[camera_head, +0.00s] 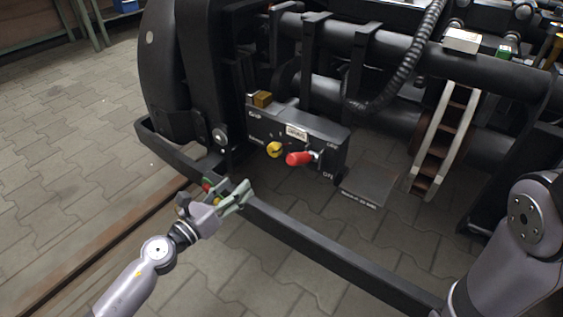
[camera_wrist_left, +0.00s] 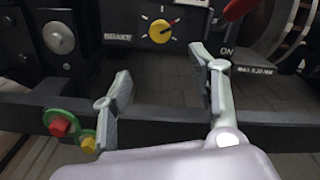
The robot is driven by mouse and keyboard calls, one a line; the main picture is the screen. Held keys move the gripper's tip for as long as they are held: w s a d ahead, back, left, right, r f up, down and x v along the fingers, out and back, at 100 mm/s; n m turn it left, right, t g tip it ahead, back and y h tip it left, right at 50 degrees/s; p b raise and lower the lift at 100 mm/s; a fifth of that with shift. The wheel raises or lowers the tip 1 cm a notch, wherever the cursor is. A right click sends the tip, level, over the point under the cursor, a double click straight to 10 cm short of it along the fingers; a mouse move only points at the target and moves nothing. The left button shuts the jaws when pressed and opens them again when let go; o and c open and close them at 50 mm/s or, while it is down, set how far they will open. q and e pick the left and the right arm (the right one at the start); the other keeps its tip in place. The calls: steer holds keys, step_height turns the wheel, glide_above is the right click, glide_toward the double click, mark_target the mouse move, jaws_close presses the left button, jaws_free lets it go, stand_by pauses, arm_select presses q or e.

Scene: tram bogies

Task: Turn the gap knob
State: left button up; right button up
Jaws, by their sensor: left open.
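A yellow round knob (camera_head: 274,149) sits on the front face of a black control box (camera_head: 322,139). My right gripper is out of view.
A red lever (camera_head: 299,158) with an ON/OFF scale is just right of the knob. A black frame bar (camera_head: 310,245) runs below the box. Red (camera_wrist_left: 60,127) and yellow (camera_wrist_left: 88,145) buttons sit near the left finger. Open paved floor (camera_head: 70,130) lies left.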

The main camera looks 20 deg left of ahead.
mark_target(272, 153)
arm_select(q)
steer(key=x, duration=1.7)
steer(key=shift+w, duration=0.1)
steer(key=shift+c, duration=0.3)
steer(key=c, duration=1.1)
